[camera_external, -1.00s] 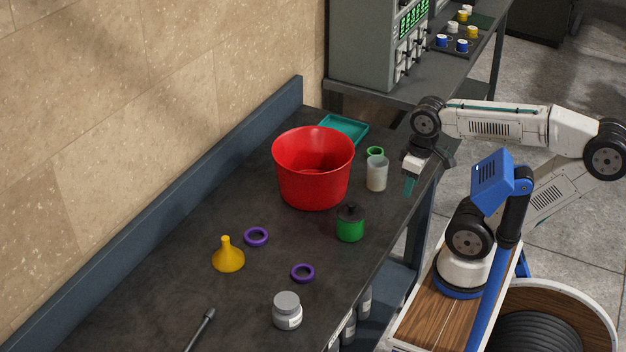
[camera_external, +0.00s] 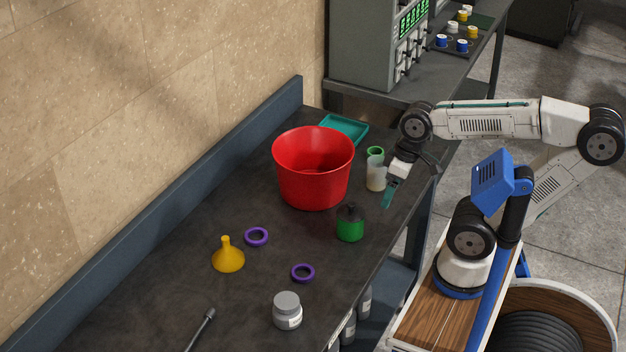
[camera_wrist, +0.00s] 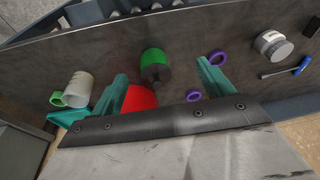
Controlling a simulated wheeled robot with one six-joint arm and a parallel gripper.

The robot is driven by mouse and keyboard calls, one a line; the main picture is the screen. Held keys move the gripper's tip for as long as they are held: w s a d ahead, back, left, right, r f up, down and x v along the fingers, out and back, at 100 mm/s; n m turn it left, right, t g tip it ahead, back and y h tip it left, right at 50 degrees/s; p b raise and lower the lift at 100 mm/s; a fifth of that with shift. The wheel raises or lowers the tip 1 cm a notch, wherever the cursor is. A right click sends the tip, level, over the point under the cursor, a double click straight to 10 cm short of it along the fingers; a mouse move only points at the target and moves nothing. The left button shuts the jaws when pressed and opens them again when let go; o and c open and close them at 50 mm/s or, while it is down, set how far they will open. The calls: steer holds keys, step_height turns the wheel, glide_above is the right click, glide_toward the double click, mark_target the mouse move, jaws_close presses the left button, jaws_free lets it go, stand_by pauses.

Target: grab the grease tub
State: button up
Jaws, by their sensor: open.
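A grey tub with a lid and white label (camera_external: 287,310) stands upright near the table's front edge; it shows at the upper right in the wrist view (camera_wrist: 273,45). A green container with a black top (camera_external: 350,224) stands farther back and also shows in the wrist view (camera_wrist: 155,66). No readable label tells which is the grease tub. My gripper (camera_external: 389,196) is open and empty above the table's right edge, behind and right of the green container. In the wrist view its teal fingers (camera_wrist: 164,88) are spread, with the green container between and beyond them.
A large red bucket (camera_external: 313,170) and a pale cup (camera_external: 376,177) with a green ring (camera_external: 375,152) stand near my gripper. A teal tray (camera_external: 344,129) lies behind. Purple rings (camera_external: 256,237), a yellow funnel (camera_external: 228,257) and a screwdriver-like tool (camera_external: 201,330) lie left and front.

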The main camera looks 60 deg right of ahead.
steer(key=w+a+f+n+t+y, duration=0.1)
steer(key=w+a+n+t+y, duration=0.15)
steer(key=w+a, duration=0.55)
steer(key=m+t+y, duration=0.1)
steer(key=t+y, duration=0.1)
steer(key=t, duration=0.2)
glide_above(281, 298)
steer(key=s+d, duration=0.2)
steer(key=d, duration=0.2)
step_height(281, 298, down, 7)
steer(key=shift+r, duration=0.1)
steer(key=s+f+t+h, duration=0.1)
steer(key=s+a+f+t+h, duration=0.1)
steer(key=s+f+t+h, duration=0.1)
steer(key=s+f, duration=0.1)
steer(key=shift+a+t, duration=0.35)
steer(key=x, duration=0.7)
steer(key=shift+w+d+f, duration=0.15)
steer(key=shift+w+f, duration=0.1)
steer(key=shift+f, duration=0.1)
steer(key=c, duration=1.3)
